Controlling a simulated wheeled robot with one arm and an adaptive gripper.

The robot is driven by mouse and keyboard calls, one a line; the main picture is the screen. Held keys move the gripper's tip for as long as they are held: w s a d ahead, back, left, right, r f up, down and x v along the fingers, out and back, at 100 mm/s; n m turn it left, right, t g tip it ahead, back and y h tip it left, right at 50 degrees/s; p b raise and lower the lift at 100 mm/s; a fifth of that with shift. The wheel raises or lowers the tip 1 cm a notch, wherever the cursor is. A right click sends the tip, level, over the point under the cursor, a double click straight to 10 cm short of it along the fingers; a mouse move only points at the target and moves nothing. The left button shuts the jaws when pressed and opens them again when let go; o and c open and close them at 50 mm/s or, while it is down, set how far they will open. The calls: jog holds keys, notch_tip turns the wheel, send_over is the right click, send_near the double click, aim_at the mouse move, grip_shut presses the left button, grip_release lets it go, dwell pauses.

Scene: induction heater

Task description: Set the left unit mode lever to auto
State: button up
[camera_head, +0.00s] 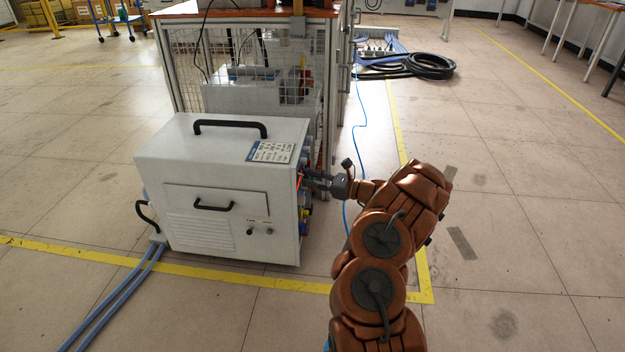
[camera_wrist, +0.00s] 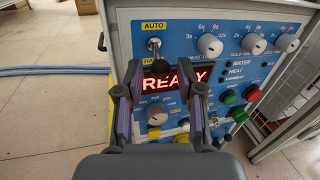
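The white heater unit (camera_head: 215,170) stands on the floor, its control panel facing right and seen edge-on in the head view. A small metal mode lever (camera_wrist: 154,44) sits between the yellow AUTO label (camera_wrist: 153,26) above and a partly hidden yellow HAND label (camera_wrist: 150,61) below. I cannot tell clearly which way it is tilted. My gripper (camera_wrist: 160,75) is open, its fingertips apart just below the lever, in front of the panel. My gripper also shows in the head view (camera_head: 318,181), close to the panel.
A red lit display (camera_wrist: 172,80) reading READY shows between the fingers. Several dials (camera_wrist: 210,45) and green and red buttons (camera_wrist: 238,115) lie to the right. A caged table (camera_head: 250,65) stands behind the unit. Black hose coils (camera_head: 430,66) lie behind; floor at right is clear.

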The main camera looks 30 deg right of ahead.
grip_shut()
jog(key=shift+r, duration=0.15)
jog(key=r+g+h+p, duration=0.1)
jog(key=g+h+p, duration=0.1)
jog(key=p, duration=0.4)
jog(key=r+n+g+h+p, duration=0.1)
jog(key=r+g+h+p, duration=0.1)
jog(key=p, duration=0.5)
jog(key=r+n+g+h+p, duration=0.1)
jog(key=g+h+p, duration=0.1)
jog(key=p, duration=0.5)
jog(key=shift+w+a+r+g, duration=0.2)
jog(key=shift+a+g, duration=0.1)
jog(key=shift+g, duration=0.4)
jog(key=shift+f+p, duration=0.1)
jog(key=shift+p, duration=0.45)
